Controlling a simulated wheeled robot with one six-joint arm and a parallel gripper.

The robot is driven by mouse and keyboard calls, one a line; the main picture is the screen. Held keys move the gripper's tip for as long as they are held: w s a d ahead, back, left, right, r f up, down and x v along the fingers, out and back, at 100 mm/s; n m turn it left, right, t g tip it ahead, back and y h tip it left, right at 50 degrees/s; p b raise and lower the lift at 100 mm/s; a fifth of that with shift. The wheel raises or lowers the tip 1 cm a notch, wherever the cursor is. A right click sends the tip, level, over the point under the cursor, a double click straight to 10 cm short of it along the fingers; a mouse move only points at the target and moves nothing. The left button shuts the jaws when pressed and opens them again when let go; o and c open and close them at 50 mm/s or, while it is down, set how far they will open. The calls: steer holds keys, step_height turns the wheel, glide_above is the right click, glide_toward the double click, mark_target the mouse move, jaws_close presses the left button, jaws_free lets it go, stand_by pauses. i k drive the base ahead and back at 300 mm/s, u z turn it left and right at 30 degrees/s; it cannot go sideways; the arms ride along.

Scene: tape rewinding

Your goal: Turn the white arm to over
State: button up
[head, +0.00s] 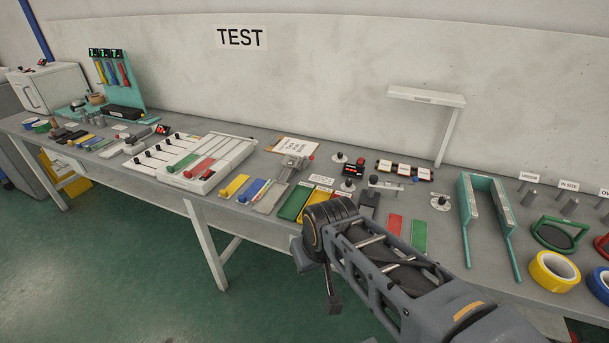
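Small signs stand at the back right of the bench: one looks like UNDER (528,177), one reads IN SIZE (568,185), and one at the right picture edge, cut off, begins with OV (604,193). Grey pegs (530,197) stand below the signs. I cannot pick out a white arm for certain. A white post with a flat top bar (427,96) stands at the back, and a small pale lever (387,184) lies nearer. My gripper (333,298) hangs at the bench's front edge, pointing down, apart from the signs. Its fingers are too unclear to read.
The grey bench is crowded. A teal frame (467,215), a green ring stand (553,235), a yellow tape roll (554,271) and a blue one (601,284) stand at right. A white slider panel (203,165) lies left. The floor in front is clear.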

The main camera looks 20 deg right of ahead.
mark_target(372, 181)
steer(key=z, duration=0.05)
steer(key=k, duration=0.6)
steer(key=z, duration=0.7)
steer(key=i, duration=1)
steer(key=u, duration=0.25)
